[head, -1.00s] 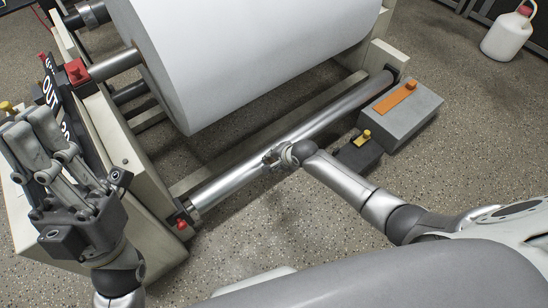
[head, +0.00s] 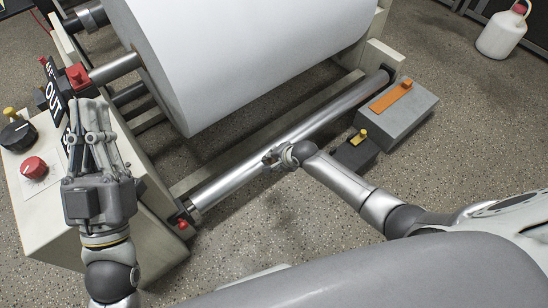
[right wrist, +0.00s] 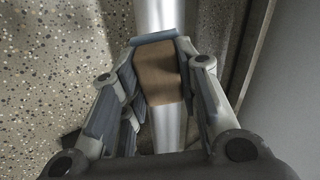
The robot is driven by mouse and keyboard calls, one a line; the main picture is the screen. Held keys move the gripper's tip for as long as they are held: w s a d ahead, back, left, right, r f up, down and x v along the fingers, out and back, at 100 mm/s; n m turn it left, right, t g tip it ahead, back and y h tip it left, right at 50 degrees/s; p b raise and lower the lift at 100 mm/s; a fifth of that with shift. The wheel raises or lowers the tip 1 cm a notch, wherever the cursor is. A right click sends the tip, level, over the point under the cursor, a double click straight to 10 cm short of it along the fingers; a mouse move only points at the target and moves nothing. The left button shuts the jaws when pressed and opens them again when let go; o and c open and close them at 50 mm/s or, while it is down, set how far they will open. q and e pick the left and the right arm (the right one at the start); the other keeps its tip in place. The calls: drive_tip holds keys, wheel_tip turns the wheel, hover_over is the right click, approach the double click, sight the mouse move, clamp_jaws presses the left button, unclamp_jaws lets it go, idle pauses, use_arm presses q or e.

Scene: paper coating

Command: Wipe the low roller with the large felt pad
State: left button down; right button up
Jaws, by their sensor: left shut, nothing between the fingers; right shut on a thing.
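The low roller (head: 225,179) is a shiny metal cylinder running diagonally below the big white paper roll. It also shows in the right wrist view (right wrist: 161,16), running top to bottom. My right gripper (head: 272,157) is at the middle of the roller. In the right wrist view it is shut on a brown block-shaped pad (right wrist: 158,72), which lies over the roller and seems to touch it. The pad is hidden in the head view. My left gripper (head: 91,116) is shut and empty, pointing up in front of the machine's left side.
A white paper roll (head: 240,60) hangs above the low roller. A grey block with an orange handle (head: 412,112) and a small dark block with a yellow knob (head: 353,154) are on the right. A red knob (head: 34,167) and black dial (head: 16,133) sit at left. A white jug (head: 500,35) stands far right.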

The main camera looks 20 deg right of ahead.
use_arm(q)
drive_tip(key=shift+w+f+g+y+p, duration=0.15)
drive_tip(key=shift+w+f+g, duration=0.4)
drive_tip(key=shift+f, duration=0.25)
drive_tip(key=shift+w+f+g+y+p, duration=0.1)
drive_tip(key=shift+w+f+g+p, duration=0.2)
drive_tip(key=shift+f+g, duration=0.4)
drive_tip(key=shift+w+f+g+y+p, duration=0.15)
drive_tip(key=shift+w+f+g, duration=0.4)
drive_tip(key=shift+f, duration=0.3)
